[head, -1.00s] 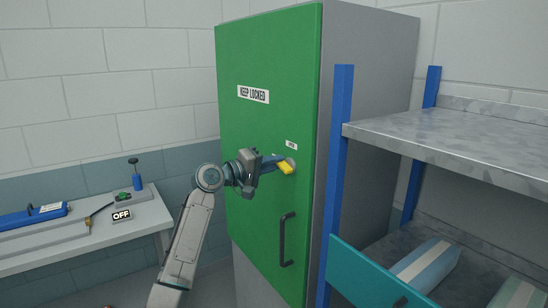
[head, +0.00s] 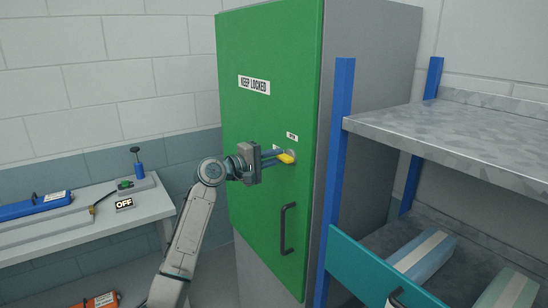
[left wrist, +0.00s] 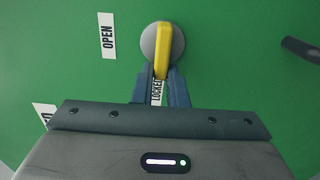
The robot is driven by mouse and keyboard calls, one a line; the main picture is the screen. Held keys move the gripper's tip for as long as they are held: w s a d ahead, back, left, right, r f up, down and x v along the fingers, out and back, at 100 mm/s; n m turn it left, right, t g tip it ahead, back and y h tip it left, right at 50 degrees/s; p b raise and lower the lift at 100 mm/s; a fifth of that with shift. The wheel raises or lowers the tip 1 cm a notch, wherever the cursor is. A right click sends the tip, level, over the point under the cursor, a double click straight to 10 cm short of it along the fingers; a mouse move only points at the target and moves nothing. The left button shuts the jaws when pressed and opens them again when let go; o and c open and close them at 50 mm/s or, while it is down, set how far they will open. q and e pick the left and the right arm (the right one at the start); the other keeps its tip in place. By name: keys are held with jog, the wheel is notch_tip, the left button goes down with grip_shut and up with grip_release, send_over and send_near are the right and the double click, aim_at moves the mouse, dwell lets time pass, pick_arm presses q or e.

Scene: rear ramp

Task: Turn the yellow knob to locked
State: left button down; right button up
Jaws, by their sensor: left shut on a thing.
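The yellow knob (head: 287,157) sits on a round grey plate on the green cabinet door (head: 270,50). In the left wrist view the knob (left wrist: 163,45) points down the picture, its tip in line with the "LOCKED" label (left wrist: 156,90). The "OPEN" label (left wrist: 107,36) is off to the left there, and above the knob in the head view (head: 292,137). My left gripper (head: 277,154) is shut on the knob's tip, with its fingers (left wrist: 161,80) on either side. The fingers partly hide the "LOCKED" label. My right gripper is not in view.
A dark door handle (head: 284,228) is below the knob. A bench (head: 75,240) with tools and an "OFF" sign (head: 124,204) is on the left.

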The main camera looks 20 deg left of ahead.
pick_arm(q)
jog(key=c, duration=1.4)
grip_release()
jog(key=shift+c, duration=0.2)
jog(key=b+v, duration=0.5)
jog(key=v, duration=0.5)
jog(key=shift+s+a, duration=0.3)
jog(key=shift+f, duration=0.1)
